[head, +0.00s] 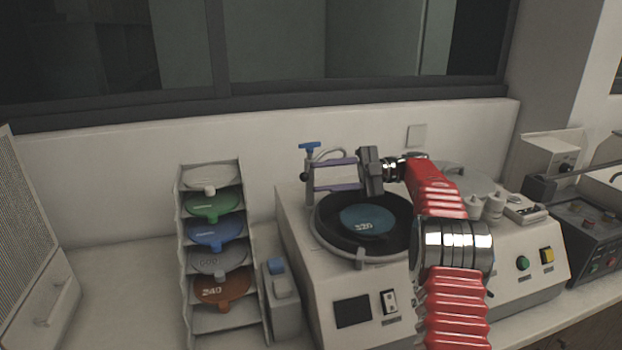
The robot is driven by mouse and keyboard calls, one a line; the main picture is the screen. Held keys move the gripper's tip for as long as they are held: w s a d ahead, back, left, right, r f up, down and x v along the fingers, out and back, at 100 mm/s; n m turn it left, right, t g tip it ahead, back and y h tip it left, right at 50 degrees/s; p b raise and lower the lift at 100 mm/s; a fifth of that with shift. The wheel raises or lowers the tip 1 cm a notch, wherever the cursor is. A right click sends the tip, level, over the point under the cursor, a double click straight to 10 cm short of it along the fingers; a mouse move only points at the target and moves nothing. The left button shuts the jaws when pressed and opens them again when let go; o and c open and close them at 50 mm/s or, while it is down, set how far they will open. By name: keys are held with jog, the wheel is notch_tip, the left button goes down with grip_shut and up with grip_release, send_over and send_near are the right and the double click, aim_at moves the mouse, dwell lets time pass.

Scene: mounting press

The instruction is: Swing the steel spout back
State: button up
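The steel spout (330,153) shows as a pale curved tube at the back left of the polishing wheel, just above my gripper. A blue T-shaped tap handle (310,146) stands beside it on a thin upright. My gripper (313,176) points left over the back of the wheel, with its two purple-edged fingers apart, one above the other. Its fingertips are close to the upright in the picture; I cannot tell whether they touch it. My gripper hides part of the spout, and the spout's end is not clear.
The black wheel bowl (335,238) holds a blue disc (367,219) marked 320. A rack (183,255) of coloured discs stands left, with a small grey box (284,310) between it and the machine. A second covered wheel (475,180) is behind my arm. Bare counter (120,290) lies left.

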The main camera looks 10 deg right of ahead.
jog(key=shift+d, duration=1.35)
jog(key=shift+c, duration=0.2)
